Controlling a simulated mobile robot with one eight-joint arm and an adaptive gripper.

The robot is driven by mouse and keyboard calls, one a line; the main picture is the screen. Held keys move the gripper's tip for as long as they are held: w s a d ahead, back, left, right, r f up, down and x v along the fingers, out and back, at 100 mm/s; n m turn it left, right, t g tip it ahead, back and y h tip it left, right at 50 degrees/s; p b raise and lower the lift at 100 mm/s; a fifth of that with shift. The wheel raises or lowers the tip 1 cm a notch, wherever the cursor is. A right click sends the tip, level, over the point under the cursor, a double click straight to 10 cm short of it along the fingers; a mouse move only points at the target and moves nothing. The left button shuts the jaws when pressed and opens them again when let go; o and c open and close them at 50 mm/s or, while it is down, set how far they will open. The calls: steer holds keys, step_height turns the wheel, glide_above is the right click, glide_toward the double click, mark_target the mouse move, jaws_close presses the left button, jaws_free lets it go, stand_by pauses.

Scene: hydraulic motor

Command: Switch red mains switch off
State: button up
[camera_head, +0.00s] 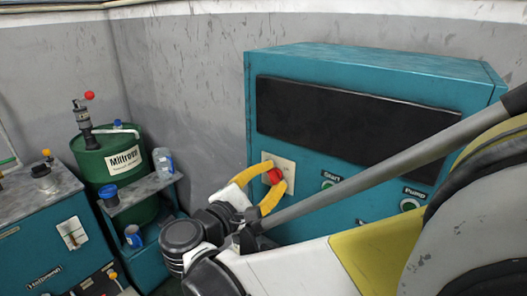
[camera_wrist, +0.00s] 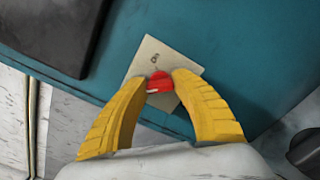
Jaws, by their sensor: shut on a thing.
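The red mains switch (camera_head: 274,176) sits on a cream plate (camera_head: 288,167) at the lower left of the teal cabinet's front. In the wrist view the red switch (camera_wrist: 160,82) lies between the two yellow fingertips, and the cream plate (camera_wrist: 150,52) shows behind it with a small dark marking. My gripper (camera_head: 268,186) has its yellow fingers closed around the switch from both sides. The fingers hide part of the plate and the sides of the switch. I cannot read the marking or tell the switch's setting for sure.
The teal cabinet (camera_head: 375,68) has a black panel (camera_head: 350,120), a Start button (camera_head: 328,184) and a Pump button (camera_head: 409,203). My arm crosses in front of its right part.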

steer(key=shift+n, duration=0.5)
steer(key=o, duration=1.2)
steer(key=shift+w, duration=0.1)
